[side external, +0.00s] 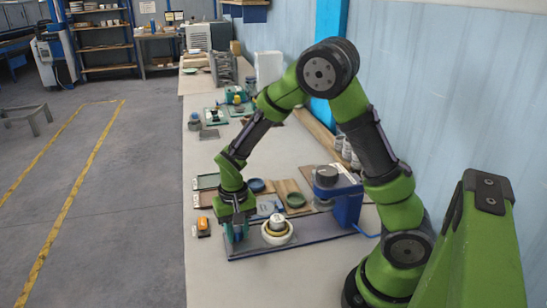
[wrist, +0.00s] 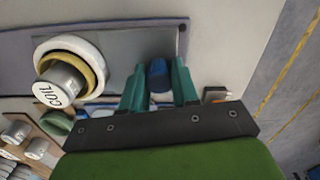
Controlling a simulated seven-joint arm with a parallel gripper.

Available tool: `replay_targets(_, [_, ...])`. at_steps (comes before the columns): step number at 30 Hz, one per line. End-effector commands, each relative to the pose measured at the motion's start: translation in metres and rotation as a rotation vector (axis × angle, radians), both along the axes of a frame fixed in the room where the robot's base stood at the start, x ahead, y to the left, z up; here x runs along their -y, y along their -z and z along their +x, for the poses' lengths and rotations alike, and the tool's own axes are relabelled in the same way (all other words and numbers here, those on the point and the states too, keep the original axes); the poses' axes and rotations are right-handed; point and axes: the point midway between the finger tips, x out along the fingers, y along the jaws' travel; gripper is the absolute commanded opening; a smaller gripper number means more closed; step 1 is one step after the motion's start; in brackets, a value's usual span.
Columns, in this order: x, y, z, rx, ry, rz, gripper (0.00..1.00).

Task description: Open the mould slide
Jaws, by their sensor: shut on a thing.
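My gripper (side external: 236,236) points down at the left end of a long dark base plate (side external: 310,238). In the wrist view its two teal fingers (wrist: 160,88) are shut on a blue upright handle (wrist: 159,73). The handle stands at the end of a grey metal plate (wrist: 112,52), which appears to be the mould slide; the join is hidden. A white ring (side external: 266,238) with a yellow ring inside it sits on the base plate right of my gripper. A grey cylinder marked COIL (wrist: 60,86) stands in the rings.
A blue press-like stand (side external: 347,203) rises at the right end of the base plate. Behind are a green dish (side external: 296,200), a blue dish (side external: 256,185) and boards. An orange item (side external: 203,226) lies left of my gripper. The bench front is clear.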

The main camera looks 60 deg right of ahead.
Motion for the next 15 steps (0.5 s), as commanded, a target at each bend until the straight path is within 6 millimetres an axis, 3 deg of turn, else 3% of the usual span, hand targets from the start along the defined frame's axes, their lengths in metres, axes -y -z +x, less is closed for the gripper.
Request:
replay_targets(9, [-0.0018,-0.0007,0.0029,0.004,-0.001,-0.002,0.0])
replay_targets(10, [-0.0017,-0.0007,0.0029,0.004,-0.001,-0.002,0.31])
replay_targets(15, [-0.0016,-0.0006,0.0025,0.003,-0.001,-0.001,0.55])
